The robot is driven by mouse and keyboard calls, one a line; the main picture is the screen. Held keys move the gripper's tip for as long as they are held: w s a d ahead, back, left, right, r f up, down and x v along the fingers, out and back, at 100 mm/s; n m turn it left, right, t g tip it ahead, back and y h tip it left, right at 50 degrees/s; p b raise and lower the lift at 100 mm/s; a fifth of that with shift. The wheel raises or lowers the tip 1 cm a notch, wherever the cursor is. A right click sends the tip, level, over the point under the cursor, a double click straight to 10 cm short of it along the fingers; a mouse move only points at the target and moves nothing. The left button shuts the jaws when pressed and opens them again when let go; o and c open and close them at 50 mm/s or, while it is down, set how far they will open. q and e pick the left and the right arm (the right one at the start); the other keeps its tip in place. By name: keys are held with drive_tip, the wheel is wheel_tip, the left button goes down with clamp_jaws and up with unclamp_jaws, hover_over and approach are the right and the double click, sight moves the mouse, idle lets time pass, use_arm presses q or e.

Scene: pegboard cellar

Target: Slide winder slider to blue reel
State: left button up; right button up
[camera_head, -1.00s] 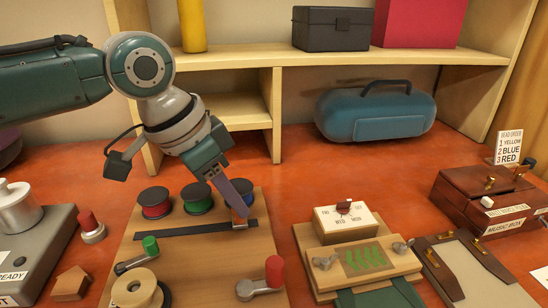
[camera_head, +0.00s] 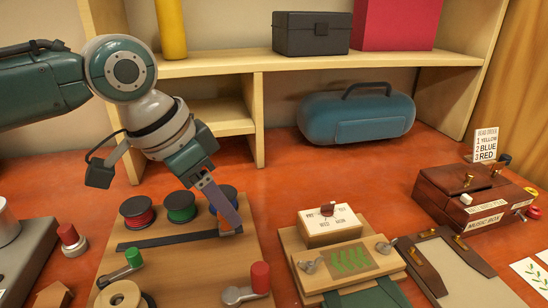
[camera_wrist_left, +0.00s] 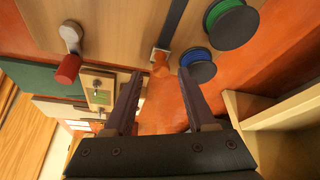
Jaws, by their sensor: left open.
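The winder board (camera_head: 190,268) carries a dark track (camera_head: 165,241) with an orange slider (camera_head: 225,226) near its right end. Behind the track stand a red reel (camera_head: 137,212), a green reel (camera_head: 181,207) and a blue reel (camera_head: 229,192), left to right. My left gripper (camera_head: 235,226) points down at the slider and partly hides it and the blue reel. In the left wrist view, my left gripper (camera_wrist_left: 159,82) is open, with the slider (camera_wrist_left: 161,62) just beyond and between its fingertips. The blue reel (camera_wrist_left: 198,65) is beside it. Contact cannot be told.
A green-knobbed crank (camera_head: 133,258) and a red-knobbed crank (camera_head: 260,278) stand in front of the track. A shelf (camera_head: 235,65) rises behind. Orange tabletop (camera_head: 290,180) lies clear between.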

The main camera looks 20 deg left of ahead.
sight(202, 245)
use_arm(q)
drive_tip(key=v, duration=0.9)
drive_tip(key=shift+r+p, duration=0.25)
drive_tip(key=shift+p, duration=0.2)
